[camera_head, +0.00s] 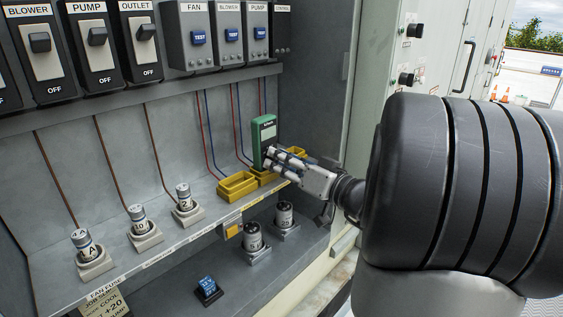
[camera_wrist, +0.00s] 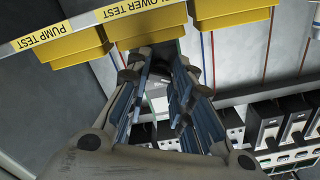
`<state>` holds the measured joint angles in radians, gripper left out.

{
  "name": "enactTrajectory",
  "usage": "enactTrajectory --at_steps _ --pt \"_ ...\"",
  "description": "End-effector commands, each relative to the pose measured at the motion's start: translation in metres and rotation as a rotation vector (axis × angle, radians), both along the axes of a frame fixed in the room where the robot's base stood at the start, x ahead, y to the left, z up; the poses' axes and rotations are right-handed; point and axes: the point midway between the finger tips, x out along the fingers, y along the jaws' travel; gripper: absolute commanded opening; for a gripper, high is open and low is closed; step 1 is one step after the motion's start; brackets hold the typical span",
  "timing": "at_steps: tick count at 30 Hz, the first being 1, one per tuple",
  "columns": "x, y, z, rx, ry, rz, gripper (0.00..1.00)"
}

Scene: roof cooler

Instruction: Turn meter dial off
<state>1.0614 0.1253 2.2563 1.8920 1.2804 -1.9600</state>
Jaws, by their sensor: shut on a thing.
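The dial's setting cannot be read.
Yellow trays (camera_head: 237,186) line the shelf edge; labels reading PUMP TEST and BLOWER TEST show in the wrist view. Fuses (camera_head: 140,222) stand in holders on the left shelf, others (camera_head: 284,216) below. Switches (camera_head: 92,42) and test boxes (camera_head: 229,34) line the back wall.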

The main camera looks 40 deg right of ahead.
Motion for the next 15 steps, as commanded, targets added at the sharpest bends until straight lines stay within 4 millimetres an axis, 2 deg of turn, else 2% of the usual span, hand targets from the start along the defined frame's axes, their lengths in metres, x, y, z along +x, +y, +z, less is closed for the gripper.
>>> enactTrajectory --at_steps 9,15 --pt "-0.0001 -0.0002 -0.0008 0.001 0.002 -0.001 0.41" --pt "0.0000 -0.0001 -0.0005 0.001 0.001 0.000 0.42"
